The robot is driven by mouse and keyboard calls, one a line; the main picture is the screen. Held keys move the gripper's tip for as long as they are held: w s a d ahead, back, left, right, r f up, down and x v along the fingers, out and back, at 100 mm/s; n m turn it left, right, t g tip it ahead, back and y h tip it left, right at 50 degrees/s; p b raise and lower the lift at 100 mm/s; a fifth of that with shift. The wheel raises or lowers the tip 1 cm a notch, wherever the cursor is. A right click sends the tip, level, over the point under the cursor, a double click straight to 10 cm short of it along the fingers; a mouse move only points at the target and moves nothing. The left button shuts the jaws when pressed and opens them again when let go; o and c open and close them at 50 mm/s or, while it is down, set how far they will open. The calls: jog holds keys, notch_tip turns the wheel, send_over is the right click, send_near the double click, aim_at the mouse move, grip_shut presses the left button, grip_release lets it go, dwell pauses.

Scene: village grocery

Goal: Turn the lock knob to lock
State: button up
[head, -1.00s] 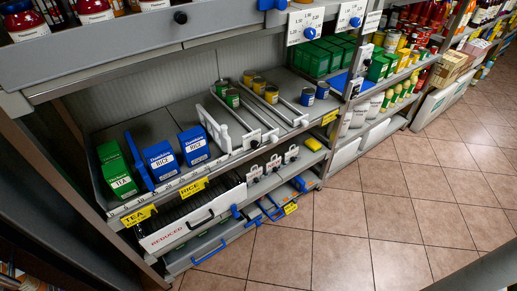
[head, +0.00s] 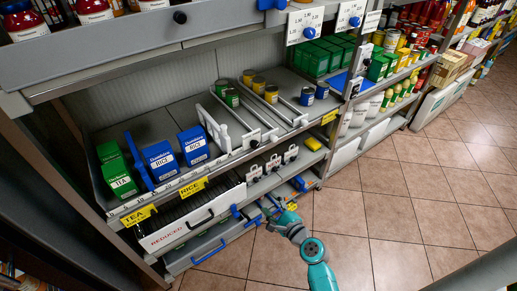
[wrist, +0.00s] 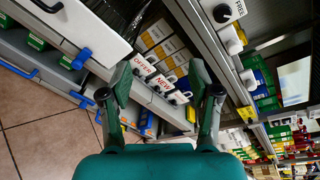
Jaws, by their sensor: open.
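Several blue knobs and latches sit along the lower shelf unit, and I cannot tell for sure which is the lock knob. One blue knob (head: 235,211) is at the right end of the white drawer front (head: 192,218) marked REDUCED. It also shows in the wrist view (wrist: 82,57), left of my fingers. In the head view my gripper (head: 278,215) is low in front of the drawers, right of the white drawer.
White sign holders (wrist: 160,83) with black knobs stand on the shelf beyond my fingers. Blue rice boxes (head: 161,160) and tins stand on the shelf above. The tiled floor (head: 390,220) to the right is clear.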

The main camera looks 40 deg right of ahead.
aim_at(257, 146)
jog(key=w+d+r+m+t, duration=0.2)
jog(key=w+d+r+m, duration=0.3)
jog(key=w+d+r, duration=0.3)
jog(key=shift+y, duration=0.4)
jog(key=w, duration=0.7)
jog(key=w+f, duration=0.1)
jog(key=w, duration=0.3)
jog(key=shift+w, duration=0.15)
jog(key=c, duration=1.2)
